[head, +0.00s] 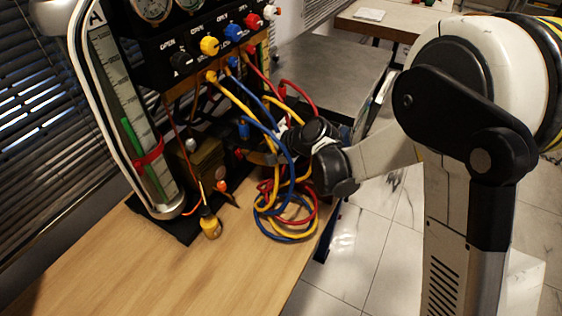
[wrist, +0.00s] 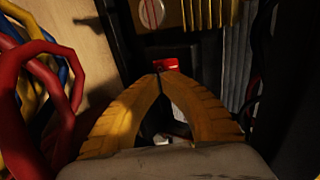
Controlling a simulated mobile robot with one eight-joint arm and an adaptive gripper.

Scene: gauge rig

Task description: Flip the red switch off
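The red switch (wrist: 166,64) shows in the wrist view as a small red piece on a dark panel, just beyond my fingertips. My gripper (wrist: 158,76) has two yellow ribbed fingers whose tips meet, with nothing seen between them. The tips point at the switch and lie very near its lower edge; I cannot tell whether they touch it. In the head view my wrist reaches in from the right behind the hoses, and the fingers and switch cannot be made out clearly.
Looped red, yellow and blue hoses (head: 285,215) hang beside my wrist and also crowd the wrist view's left side (wrist: 40,90). The gauge rig (head: 185,62) stands on a wooden table (head: 160,270). A yellow-bodied part (head: 210,225) lies at its foot. The table's front is clear.

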